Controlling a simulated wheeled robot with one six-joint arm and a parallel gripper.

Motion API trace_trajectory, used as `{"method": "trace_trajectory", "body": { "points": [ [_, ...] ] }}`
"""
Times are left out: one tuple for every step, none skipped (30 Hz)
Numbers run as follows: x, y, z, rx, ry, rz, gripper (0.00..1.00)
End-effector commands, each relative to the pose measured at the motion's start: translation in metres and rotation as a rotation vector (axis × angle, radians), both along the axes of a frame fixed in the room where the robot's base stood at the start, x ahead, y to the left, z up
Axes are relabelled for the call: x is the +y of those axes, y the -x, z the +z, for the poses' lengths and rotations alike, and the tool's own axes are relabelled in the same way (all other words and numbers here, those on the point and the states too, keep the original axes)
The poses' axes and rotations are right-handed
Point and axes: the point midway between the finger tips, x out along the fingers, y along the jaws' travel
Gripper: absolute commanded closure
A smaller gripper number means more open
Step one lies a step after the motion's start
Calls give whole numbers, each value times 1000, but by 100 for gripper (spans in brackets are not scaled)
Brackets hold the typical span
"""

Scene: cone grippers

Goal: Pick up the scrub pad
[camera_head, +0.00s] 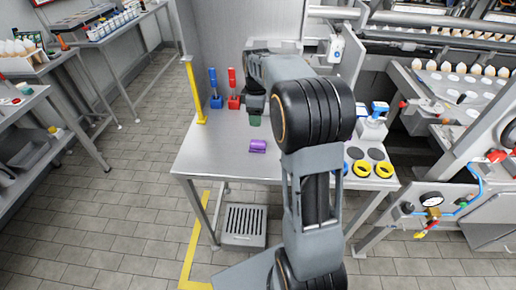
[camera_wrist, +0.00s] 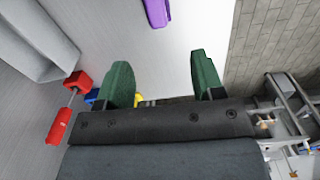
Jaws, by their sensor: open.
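A small purple block, apparently the scrub pad (camera_head: 258,146), lies on the pale table near its front edge. It also shows at the top edge of the wrist view (camera_wrist: 157,12), partly cut off. My gripper (camera_head: 254,119) hangs over the table behind the pad in the head view. In the wrist view my gripper (camera_wrist: 163,78) has its two green fingers wide apart with nothing between them. The pad is beyond the fingertips and apart from them.
A blue-handled tool (camera_head: 214,90) and a red-handled tool (camera_head: 233,88) stand on the table (camera_head: 210,150) left of my gripper. A yellow post (camera_head: 194,92) rises at the left edge. The table around the pad is clear.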

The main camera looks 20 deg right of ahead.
Motion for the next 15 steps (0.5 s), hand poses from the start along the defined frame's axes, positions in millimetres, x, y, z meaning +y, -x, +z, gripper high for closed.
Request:
{"method": "trace_trajectory", "body": {
  "points": [
    [-2,-2,-9,8,-2,12,38],
    [-3,-3,-13,11,-2,18,38],
    [-4,-4,-20,12,-3,24,38],
    [-4,-4,-26,15,-3,27,38],
    [-4,-4,-31,15,-3,28,38],
    [-4,-4,-39,15,-3,29,38],
    [-4,-4,-44,14,-3,29,38],
    [-4,-4,-49,14,-3,28,38],
    [-4,-4,-56,15,-3,28,38],
    [-4,-4,-61,14,-3,28,38],
    [-4,-4,-65,12,-3,28,38],
    [-4,-4,-71,12,-3,28,38],
    [-4,-4,-74,12,-3,28,38],
    [-4,-4,-78,12,-3,28,38],
    [-4,-4,-81,11,-2,27,38]
  ]
}}
